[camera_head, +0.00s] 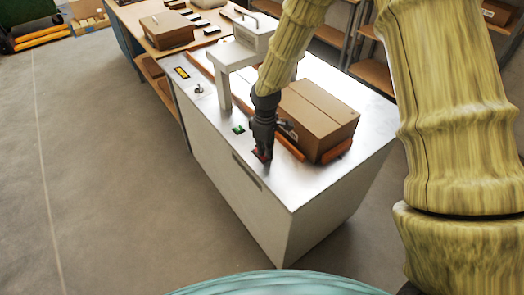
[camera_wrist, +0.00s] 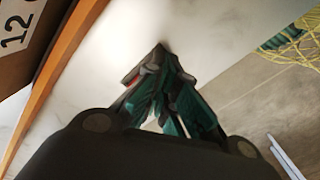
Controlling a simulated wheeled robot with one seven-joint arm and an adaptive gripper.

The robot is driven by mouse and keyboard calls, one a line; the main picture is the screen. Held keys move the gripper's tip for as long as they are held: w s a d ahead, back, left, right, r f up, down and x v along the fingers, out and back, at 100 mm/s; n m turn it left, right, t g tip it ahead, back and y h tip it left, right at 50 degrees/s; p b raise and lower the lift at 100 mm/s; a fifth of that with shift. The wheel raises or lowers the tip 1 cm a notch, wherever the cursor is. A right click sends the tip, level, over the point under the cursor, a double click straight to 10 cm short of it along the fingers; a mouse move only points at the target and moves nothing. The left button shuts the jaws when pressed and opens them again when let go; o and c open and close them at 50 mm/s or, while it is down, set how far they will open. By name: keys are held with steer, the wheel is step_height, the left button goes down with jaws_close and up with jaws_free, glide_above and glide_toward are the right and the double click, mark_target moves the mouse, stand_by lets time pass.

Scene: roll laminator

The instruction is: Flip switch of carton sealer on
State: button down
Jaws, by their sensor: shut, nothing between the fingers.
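The carton sealer (camera_head: 230,160) is a long grey cabinet with a metal top, and it carries a closed brown carton (camera_head: 318,112). My gripper (camera_head: 262,155) is shut and empty, pointing down at the sealer's top near its front edge, left of the carton. A dark red piece, possibly the switch (camera_head: 258,156), shows beside the fingertips and is mostly hidden by them. In the wrist view my gripper's fingertips (camera_wrist: 160,52) meet close to the metal top, with a small dark red patch (camera_wrist: 131,77) beside them. I cannot tell whether they touch the switch.
A green button (camera_head: 239,129), a small knob (camera_head: 198,88) and a yellow label (camera_head: 181,72) lie along the top's left edge. An orange guide rail (camera_head: 290,148) runs beside the carton. A wooden table (camera_head: 140,25) with another box stands behind. The floor at left is clear.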

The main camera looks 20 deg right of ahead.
steer(key=shift+r+p, duration=2.35)
steer(key=shift+r, duration=0.95)
